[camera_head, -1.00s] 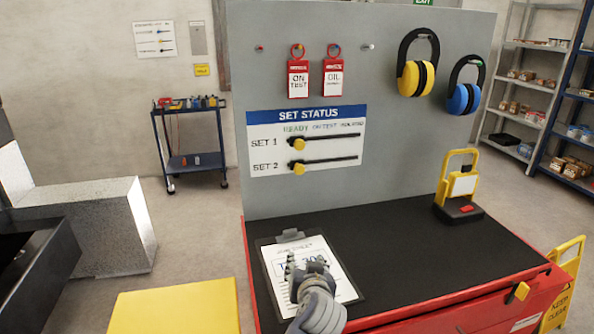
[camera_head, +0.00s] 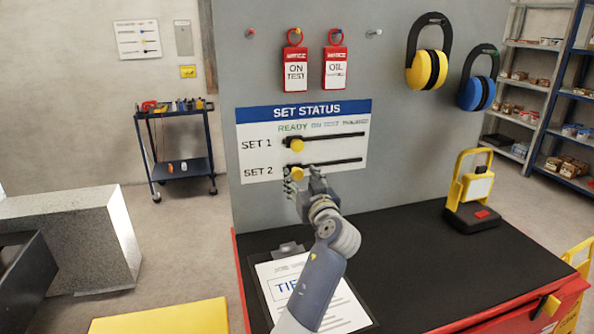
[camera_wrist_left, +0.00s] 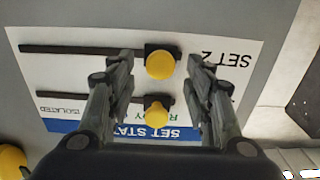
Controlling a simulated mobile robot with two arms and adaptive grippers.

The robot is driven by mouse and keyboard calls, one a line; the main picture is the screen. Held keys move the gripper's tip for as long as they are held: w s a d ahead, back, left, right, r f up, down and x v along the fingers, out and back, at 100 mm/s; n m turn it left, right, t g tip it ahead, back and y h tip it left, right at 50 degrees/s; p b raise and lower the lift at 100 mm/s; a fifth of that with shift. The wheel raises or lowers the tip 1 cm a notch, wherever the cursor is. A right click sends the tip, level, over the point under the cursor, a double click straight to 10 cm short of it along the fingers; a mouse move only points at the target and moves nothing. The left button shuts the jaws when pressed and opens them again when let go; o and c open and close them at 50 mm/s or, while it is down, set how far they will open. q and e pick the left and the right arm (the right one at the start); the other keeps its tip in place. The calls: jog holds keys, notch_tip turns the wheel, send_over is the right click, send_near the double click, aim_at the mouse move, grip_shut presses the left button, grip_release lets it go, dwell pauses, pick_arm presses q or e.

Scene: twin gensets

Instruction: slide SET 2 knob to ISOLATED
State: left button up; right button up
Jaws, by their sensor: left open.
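The SET STATUS board (camera_head: 262,160) is on the grey panel, with READY, ON TEST and ISOLATED headings from left to right. The yellow SET 2 knob (camera_head: 297,173) sits at the left end of its dark slot, on the READY side; it also shows in the left wrist view (camera_wrist_left: 160,65). The yellow SET 1 knob (camera_head: 297,145) sits likewise above it. My left gripper (camera_head: 303,183) is open in front of the board, just below the SET 2 knob. In the left wrist view its fingers (camera_wrist_left: 160,82) flank the knobs' line; I cannot tell contact.
A clipboard (camera_head: 275,285) lies on the black bench top (camera_head: 430,265) under my left arm. A yellow lockout-like stand (camera_head: 470,190) is at the right. Red tags (camera_head: 296,70) and ear defenders (camera_head: 427,65) hang above the board. The panel right of the slots is clear.

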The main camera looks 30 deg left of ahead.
aim_at(298, 174)
pick_arm(q)
jog(key=x, duration=0.2)
jog(key=shift+w+a, duration=0.25)
jog(key=shift+a, duration=0.05)
jog(key=shift+w+a+r, duration=0.1)
jog(key=shift+w+a, duration=0.15)
jog(key=shift+a, duration=0.05)
jog(key=shift+w+a+p, duration=0.2)
jog(key=shift+a+p, duration=0.1)
pick_arm(e)
jog(key=shift+w+a+r, duration=0.25)
jog(key=shift+w+a, duration=0.2)
jog(key=shift+a, duration=0.1)
jog(key=shift+w+a+r, duration=0.2)
jog(key=shift+w+a, duration=0.2)
jog(key=shift+a, duration=0.1)
